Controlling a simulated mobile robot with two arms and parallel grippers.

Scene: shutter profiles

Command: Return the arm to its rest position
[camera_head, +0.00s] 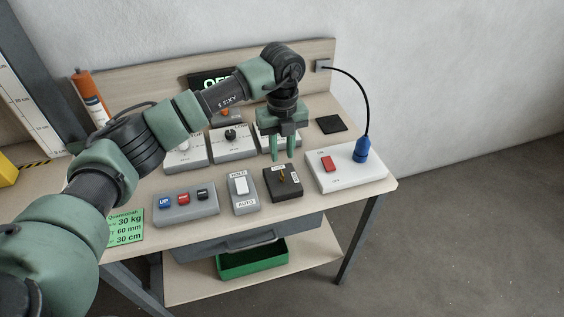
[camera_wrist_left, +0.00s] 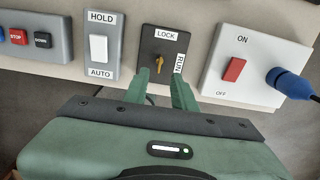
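My left arm reaches in from the left over the bench. Its green gripper (camera_head: 282,156) points down, with a gap between its two fingers and nothing held there. It is just above the black key switch (camera_head: 283,193), which has a brass key (camera_head: 283,176) and LOCK and RUN labels. In the wrist view the fingertips (camera_wrist_left: 160,80) show in front of the switch box (camera_wrist_left: 160,50). My right gripper is not in view.
The bench (camera_head: 350,205) holds a HOLD/AUTO switch (camera_head: 243,194), a button box (camera_head: 187,203) and a white box (camera_head: 345,178) with a red rocker and a blue plug (camera_head: 362,152). Dial boxes (camera_head: 232,143) stand behind, near my arm. A green bin (camera_head: 252,262) is below.

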